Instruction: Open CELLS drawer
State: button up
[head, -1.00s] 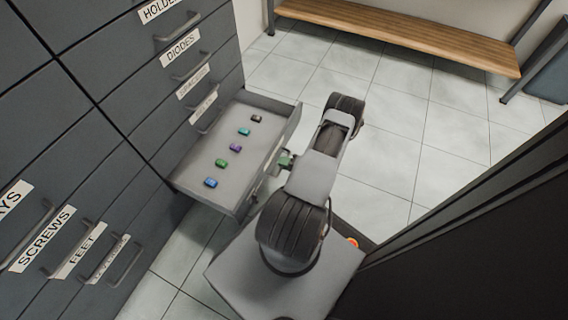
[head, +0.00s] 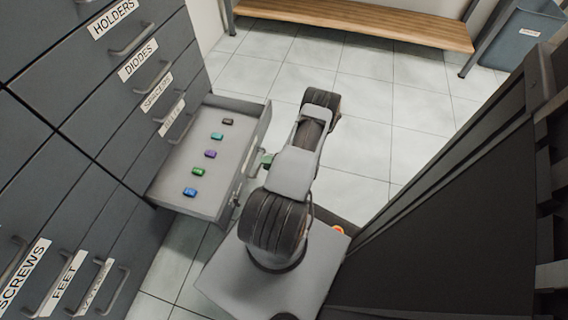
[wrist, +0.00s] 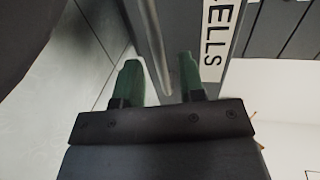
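The CELLS drawer (head: 221,176) stands pulled well out of the grey cabinet. Several small coloured blocks lie in a row inside it. In the wrist view its front carries a white label (wrist: 214,40), on which "ELLS" can be read. A grey bar handle (wrist: 153,40) runs down between the two green fingers of my gripper (wrist: 160,75). The fingers are apart, one on each side of the handle, with a small gap visible. In the head view my gripper (head: 266,160) is at the drawer's front, partly hidden by my arm.
Closed cabinet drawers labelled HOLDERS (head: 113,18), DIODES (head: 138,60), SCREWS (head: 24,275) and FEET (head: 63,283) surround the open one. A wooden bench (head: 370,22) and a blue-grey bin (head: 520,38) stand at the back. A dark rack (head: 450,230) rises close on the right. Tiled floor lies clear beyond the drawer.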

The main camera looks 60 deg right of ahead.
jog(key=p+v, duration=0.2)
jog(key=v, duration=0.9)
dwell(0.3)
jog(key=w+a+r+n+g+y+p, duration=0.2)
jog(key=w+a+r+n+g+p, duration=0.25)
jog(key=r, duration=0.85)
jog(key=w+a+r+n+g+y+p, duration=0.15)
jog(key=w+r+g+p, duration=0.4)
jog(key=r, duration=0.75)
jog(key=w+a+r+n+g+y+p, duration=0.1)
jog(key=w+a+r+n+g+p, duration=0.15)
jog(key=w+a+r+p, duration=0.7)
jog(key=s+a+r+n+h+p, duration=0.2)
jog(key=a+r+p, duration=0.3)
jog(key=r, duration=0.8)
jog(key=s+a+r+n+h+p, duration=0.2)
jog(key=a+r+p, duration=0.3)
jog(key=r, duration=0.8)
jog(key=s+a+r+n+t+h+p, duration=0.1)
jog(key=s+a+r+n+h+p, duration=0.1)
jog(key=r, duration=1.1)
jog(key=s+a+h+p, duration=0.1)
jog(key=a+h+p, duration=0.1)
jog(key=a+p, duration=0.1)
jog(key=shift+s+a+r+n, duration=0.15)
jog(key=shift+a+n, duration=0.1)
jog(key=shift+n, duration=0.1)
jog(key=shift+h, duration=0.25)
